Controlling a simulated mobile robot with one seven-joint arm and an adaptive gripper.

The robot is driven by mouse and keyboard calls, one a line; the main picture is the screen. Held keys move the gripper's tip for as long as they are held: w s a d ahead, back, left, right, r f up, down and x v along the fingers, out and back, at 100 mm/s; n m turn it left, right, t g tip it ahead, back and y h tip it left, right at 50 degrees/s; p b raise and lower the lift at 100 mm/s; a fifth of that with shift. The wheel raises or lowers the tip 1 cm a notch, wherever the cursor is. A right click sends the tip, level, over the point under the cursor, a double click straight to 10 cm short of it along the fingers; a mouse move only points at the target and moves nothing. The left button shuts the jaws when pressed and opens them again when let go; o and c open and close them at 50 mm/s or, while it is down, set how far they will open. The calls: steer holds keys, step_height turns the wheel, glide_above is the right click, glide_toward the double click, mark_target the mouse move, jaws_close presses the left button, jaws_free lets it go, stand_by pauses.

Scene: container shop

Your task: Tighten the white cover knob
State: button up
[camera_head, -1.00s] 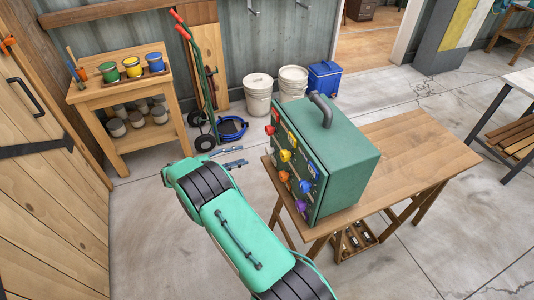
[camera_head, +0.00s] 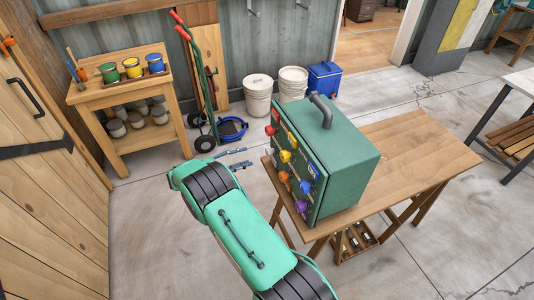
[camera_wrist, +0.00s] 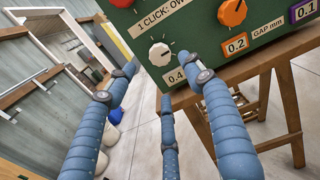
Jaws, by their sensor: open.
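The white knob (camera_wrist: 160,54) sits on the green panel of a box (camera_wrist: 200,50), beside a label reading 0.4, in the wrist view. My gripper (camera_wrist: 158,66) is open, its blue fingers spread with the knob showing between the two upper ones. The third finger (camera_wrist: 168,130) is below. No finger visibly touches the knob. In the head view the gripper (camera_head: 238,160) is left of the green box (camera_head: 345,160), apart from its knob side.
An orange knob (camera_wrist: 232,12) and a red knob (camera_wrist: 122,3) are near the white one. The box stands on a wooden table (camera_head: 430,150). A wooden stand with paint cans (camera_head: 120,85) and a hand truck (camera_head: 200,90) are behind. Floor left of the table is clear.

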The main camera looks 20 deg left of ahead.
mark_target(267, 153)
steer(key=x, duration=1.1)
steer(key=shift+b, duration=0.3)
steer(key=c, duration=1.2)
